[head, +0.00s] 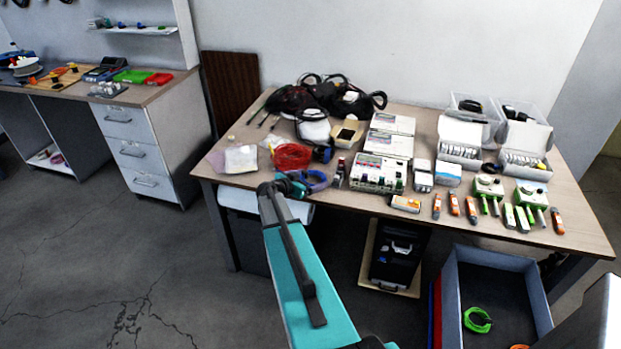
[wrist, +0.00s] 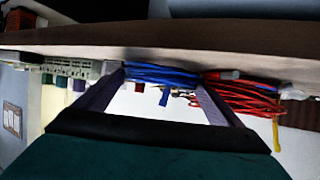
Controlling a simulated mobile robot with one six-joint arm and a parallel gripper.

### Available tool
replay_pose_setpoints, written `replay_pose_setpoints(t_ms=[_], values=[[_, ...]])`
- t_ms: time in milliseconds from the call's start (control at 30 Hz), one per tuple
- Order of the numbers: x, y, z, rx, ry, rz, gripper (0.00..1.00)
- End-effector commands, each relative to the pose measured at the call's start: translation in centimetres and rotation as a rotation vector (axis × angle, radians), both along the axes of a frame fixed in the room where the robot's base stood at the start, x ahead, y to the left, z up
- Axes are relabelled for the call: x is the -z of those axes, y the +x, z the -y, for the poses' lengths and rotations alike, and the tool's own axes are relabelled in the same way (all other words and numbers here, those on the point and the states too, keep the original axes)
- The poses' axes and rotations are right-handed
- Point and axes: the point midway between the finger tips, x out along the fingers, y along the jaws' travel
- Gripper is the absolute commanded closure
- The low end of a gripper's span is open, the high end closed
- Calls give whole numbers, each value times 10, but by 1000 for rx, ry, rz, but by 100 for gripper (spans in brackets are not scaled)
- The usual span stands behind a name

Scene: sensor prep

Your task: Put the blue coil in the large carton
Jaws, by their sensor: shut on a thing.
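The blue coil (head: 315,182) is at the front left edge of the table, held at the end of my teal arm. My gripper (head: 288,186) is shut on it. In the wrist view the blue coil (wrist: 165,74) spans between the two fingertips of my gripper (wrist: 161,78). Whether the coil still touches the tabletop I cannot tell. A large open grey-blue carton (head: 451,302) stands on the floor at the lower right. A green coil (head: 477,320) lies in it, and a bit of orange shows at the bottom of the picture.
A red coil (head: 292,157) lies on the table (head: 350,196) close behind the blue coil. White boxes, devices and orange-handled tools crowd the table's middle and right. A black case (head: 392,262) stands under the table. The floor at left is clear.

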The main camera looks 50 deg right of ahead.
Motion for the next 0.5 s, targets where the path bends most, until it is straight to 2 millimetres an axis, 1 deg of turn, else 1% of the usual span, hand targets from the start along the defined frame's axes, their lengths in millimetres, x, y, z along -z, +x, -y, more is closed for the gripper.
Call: replay_pose_setpoints(t_ms=[500], values=[[5, 0, 0, -1, -1, 0, 37]])
